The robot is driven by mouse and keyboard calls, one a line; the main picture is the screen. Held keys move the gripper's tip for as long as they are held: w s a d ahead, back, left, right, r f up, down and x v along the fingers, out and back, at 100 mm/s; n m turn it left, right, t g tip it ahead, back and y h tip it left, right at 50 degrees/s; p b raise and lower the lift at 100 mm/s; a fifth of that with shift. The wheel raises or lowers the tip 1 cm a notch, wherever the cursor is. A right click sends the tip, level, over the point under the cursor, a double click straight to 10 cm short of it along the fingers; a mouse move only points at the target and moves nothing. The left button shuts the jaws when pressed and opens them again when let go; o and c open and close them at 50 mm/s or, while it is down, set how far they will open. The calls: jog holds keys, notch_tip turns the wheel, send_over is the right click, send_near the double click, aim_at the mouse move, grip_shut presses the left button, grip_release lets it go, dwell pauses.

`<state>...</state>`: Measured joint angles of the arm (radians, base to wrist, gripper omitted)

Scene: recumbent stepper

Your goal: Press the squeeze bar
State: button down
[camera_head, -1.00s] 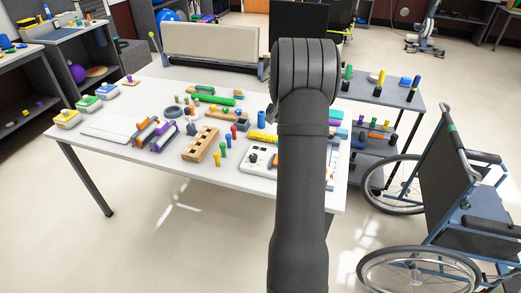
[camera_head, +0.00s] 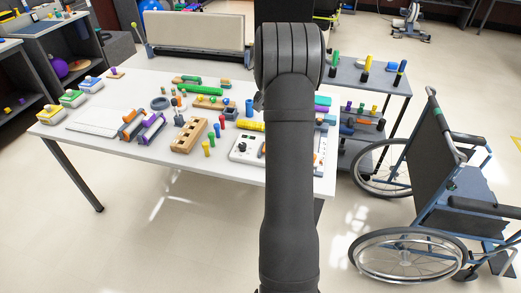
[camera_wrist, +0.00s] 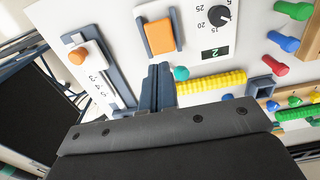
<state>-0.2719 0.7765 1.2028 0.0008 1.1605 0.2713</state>
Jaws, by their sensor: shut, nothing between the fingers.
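A white device panel (camera_wrist: 190,20) with a dial and a small display reading 2 fills the top of the wrist view. On it, an orange bar (camera_wrist: 160,37) in a blue-grey frame looks like the squeeze bar. My gripper (camera_wrist: 159,66) is shut and empty, its tips just below that frame in the picture. I cannot tell whether they touch it. In the head view the device (camera_head: 243,148) is partly hidden behind my arm, which also hides my gripper.
Beside the bar are a slider with an orange knob (camera_wrist: 76,56), a teal knob (camera_wrist: 181,73) and a yellow ribbed roller (camera_wrist: 212,82). Coloured pegs (camera_wrist: 285,42) stand to the right. A wheelchair (camera_head: 440,190) stands right of the table (camera_head: 120,85).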

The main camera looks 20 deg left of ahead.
jog(key=shift+s+r+t, duration=0.8)
jog(key=shift+r+t, duration=0.05)
jog(key=shift+r, duration=0.3)
jog(key=shift+s+r+t, duration=0.8)
jog(key=shift+r+t, duration=0.05)
jog(key=shift+r, duration=0.25)
jog(key=x, duration=0.8)
jog(key=s+x, duration=0.1)
jog(key=x, duration=0.4)
jog(key=shift+f, duration=0.6)
jog(key=shift+f, duration=0.1)
